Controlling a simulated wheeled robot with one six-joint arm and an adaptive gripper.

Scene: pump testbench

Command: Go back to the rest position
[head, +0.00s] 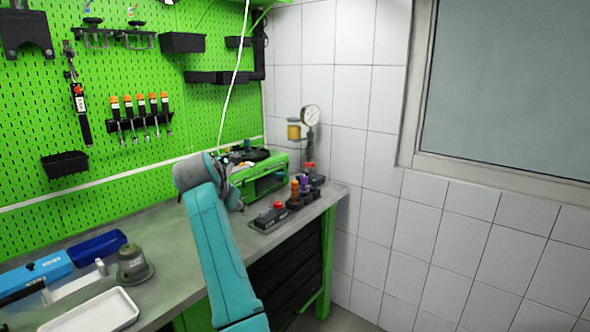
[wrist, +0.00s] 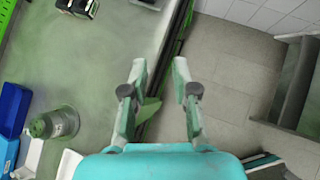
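My teal arm reaches over the workbench (head: 185,262) in the head view, and its own links hide most of my gripper there. In the wrist view my gripper (wrist: 162,98) points down with its two fingers apart. Nothing is between the fingers. Below them are the bench's front edge and the tiled floor (wrist: 225,75). The gripper touches nothing that I can see.
A grey-green pump part (head: 132,263), a white tray (head: 92,312) and a blue case (head: 97,246) lie at the left of the bench. A green testbench unit (head: 262,182) with a gauge (head: 310,115) stands at the back right. Tools hang on the green pegboard (head: 130,75).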

